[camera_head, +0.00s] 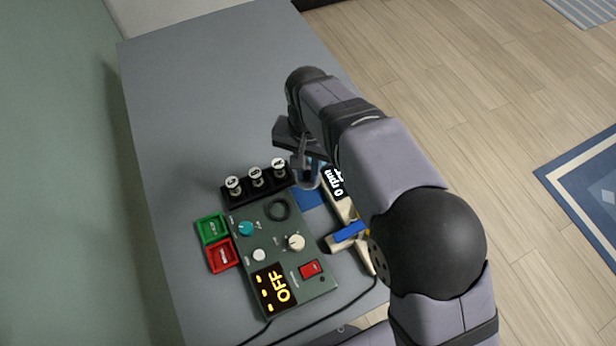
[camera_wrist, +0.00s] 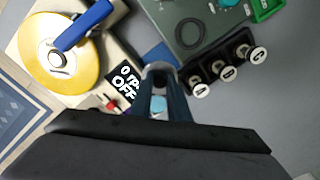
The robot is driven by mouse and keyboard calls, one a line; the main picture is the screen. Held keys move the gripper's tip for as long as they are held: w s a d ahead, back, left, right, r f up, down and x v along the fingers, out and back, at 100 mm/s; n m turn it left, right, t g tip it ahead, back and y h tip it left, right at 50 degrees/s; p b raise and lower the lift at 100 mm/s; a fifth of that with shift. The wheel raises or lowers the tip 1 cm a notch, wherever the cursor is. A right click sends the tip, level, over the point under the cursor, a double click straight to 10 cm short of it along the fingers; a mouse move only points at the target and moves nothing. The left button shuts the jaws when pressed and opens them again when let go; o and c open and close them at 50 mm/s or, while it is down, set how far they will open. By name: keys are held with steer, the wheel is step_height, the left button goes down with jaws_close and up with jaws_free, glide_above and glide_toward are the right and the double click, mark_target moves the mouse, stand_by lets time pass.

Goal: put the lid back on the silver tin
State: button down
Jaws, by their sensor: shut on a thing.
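My gripper (camera_head: 307,178) is low over the table, beside the row of black-based knobs. In the wrist view my gripper (camera_wrist: 160,78) points away from the camera, with its fingers close together. A small grey rounded piece (camera_wrist: 160,67) shows at the fingertips, and the gripper is shut on it; it looks like the lid, but its shape is mostly hidden. A blue patch (camera_head: 309,197) lies on the table just below the fingertips. I cannot make out the silver tin in either view; my arm and fingers cover part of this area.
A green control box (camera_head: 275,245) with an OFF display stands close by, with the knob row (camera_head: 256,180) behind it. Green (camera_head: 212,229) and red (camera_head: 222,254) trays lie left. The table's far part is clear.

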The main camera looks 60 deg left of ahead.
steer(key=shift+r, duration=0.35)
steer(key=shift+w+a+r+p, duration=0.2)
steer(key=shift+w+a+p, duration=0.1)
steer(key=shift+a+p, duration=0.25)
steer(key=w+a+p, duration=0.6)
steer(key=p, duration=0.1)
steer(key=shift+a+f+m, duration=0.3)
steer(key=shift+f+m, duration=0.05)
steer(key=shift+m, duration=0.05)
steer(key=shift+f, duration=0.15)
steer(key=shift+f+b, duration=1.3)
steer(key=shift+f, duration=0.85)
steer(key=shift+f+b, duration=0.95)
